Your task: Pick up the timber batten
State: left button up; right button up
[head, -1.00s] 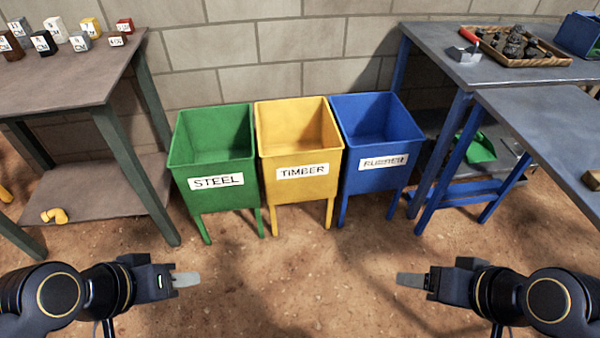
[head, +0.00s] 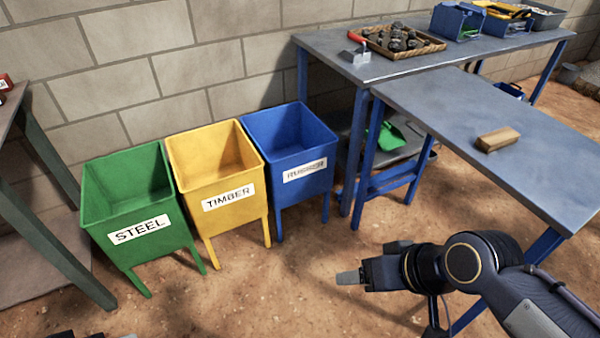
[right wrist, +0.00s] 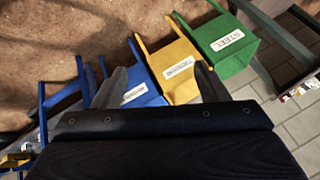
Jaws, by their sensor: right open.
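The timber batten (head: 497,139), a short light-brown wooden block, lies on the blue-grey top of the right-hand table (head: 440,105), near its middle. My right gripper (head: 348,277) is low in front of the bins, left of that table and well apart from the batten. In the right wrist view its two fingers are spread with nothing between them (right wrist: 160,74). The batten does not show in the right wrist view. Only small dark parts, likely of my left arm, show at the bottom left edge of the head view; the left gripper's fingers are hidden.
Green STEEL (head: 125,195), yellow TIMBER (head: 225,190) and blue (head: 295,165) bins stand by the wall. A back table (head: 345,62) holds a tray of dark lumps (head: 402,40), a red-handled tool (head: 357,50) and several containers. The batten's tabletop is otherwise clear.

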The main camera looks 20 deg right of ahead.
aim_at(494, 141)
jog(key=z, duration=1.9)
